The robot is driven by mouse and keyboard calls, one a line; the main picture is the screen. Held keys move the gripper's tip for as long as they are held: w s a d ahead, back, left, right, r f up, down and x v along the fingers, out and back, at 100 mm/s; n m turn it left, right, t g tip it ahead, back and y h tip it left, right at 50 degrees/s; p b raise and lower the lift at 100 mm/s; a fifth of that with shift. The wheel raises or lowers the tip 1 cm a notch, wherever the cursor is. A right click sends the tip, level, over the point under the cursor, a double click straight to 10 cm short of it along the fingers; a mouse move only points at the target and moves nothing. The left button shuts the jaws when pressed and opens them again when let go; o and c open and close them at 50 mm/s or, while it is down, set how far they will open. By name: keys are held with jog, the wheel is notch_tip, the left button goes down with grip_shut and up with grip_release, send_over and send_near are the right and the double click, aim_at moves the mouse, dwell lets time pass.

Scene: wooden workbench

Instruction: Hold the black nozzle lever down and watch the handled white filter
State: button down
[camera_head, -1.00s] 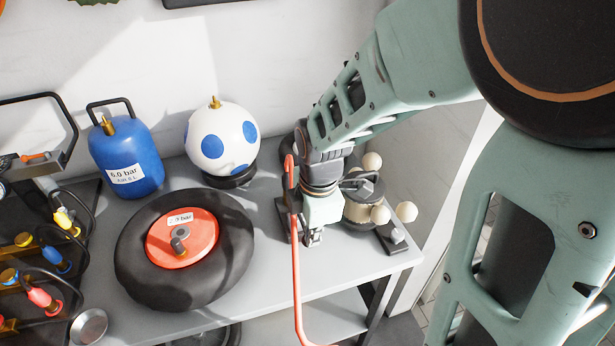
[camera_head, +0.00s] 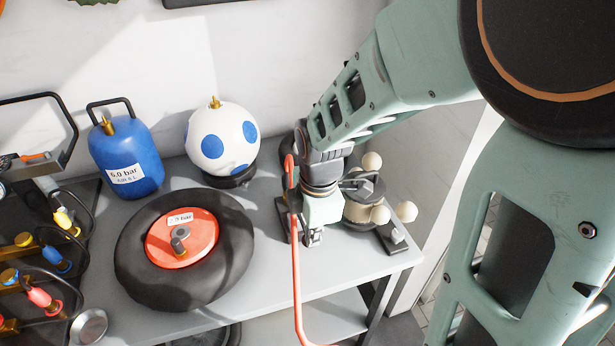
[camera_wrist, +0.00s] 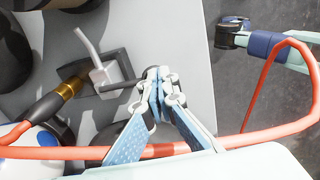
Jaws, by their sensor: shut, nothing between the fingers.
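My gripper (camera_head: 313,238) is low over the right end of the bench, partly hidden by my wrist. In the wrist view my gripper (camera_wrist: 158,76) is shut, with nothing between the fingertips. A black lever-like bar (camera_wrist: 128,84) runs from a small pale block (camera_wrist: 104,76) to beside the fingertips; I cannot tell whether they touch or whether it is pressed. A brass collar (camera_wrist: 71,88) and black nozzle-like body (camera_wrist: 42,109) lie left of the block. I cannot clearly identify a handled white filter.
A red hose (camera_head: 296,285) passes beside my gripper. A black tyre (camera_head: 135,262), a spotted white ball (camera_head: 211,143) and a blue tank (camera_head: 128,148) stand left. The bench's front right edge is close.

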jog(key=shift+r+p, duration=0.75)
jog(key=shift+r, duration=0.15)
jog(key=shift+r+p, duration=0.45)
notch_tip(320, 180, up, 13)
jog(key=p, duration=1)
jog(key=shift+s+d+p, duration=0.15)
jog(key=shift+s+p, duration=0.05)
jog(key=shift+p, duration=0.15)
